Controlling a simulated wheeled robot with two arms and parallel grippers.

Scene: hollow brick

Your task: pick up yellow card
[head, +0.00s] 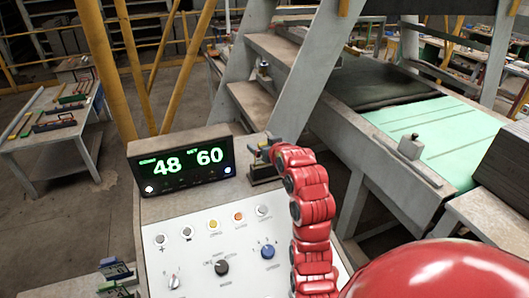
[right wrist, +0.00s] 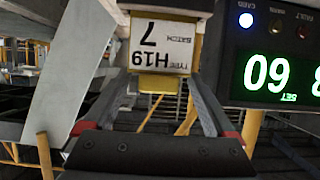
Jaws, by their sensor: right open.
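The yellow card (right wrist: 158,83) shows in the right wrist view, with a white label that reads upside down "TYPE H19 BATCH 7". It hangs down from a grey part at the top of that view. My right gripper (right wrist: 158,72) is open, with one finger on either side of the card; I cannot tell whether they touch it. In the head view my right gripper (head: 259,152) is small and partly hidden by its red arm, just right of the display. The card cannot be made out there. My left gripper is not in view.
A display box (head: 180,165) reading 48 and 60 stands on the console (head: 190,213), close to my right gripper. Buttons and knobs cover the console front. Small coloured items (head: 115,271) sit at lower left. A green-topped conveyor (head: 440,130) lies at right, past grey posts.

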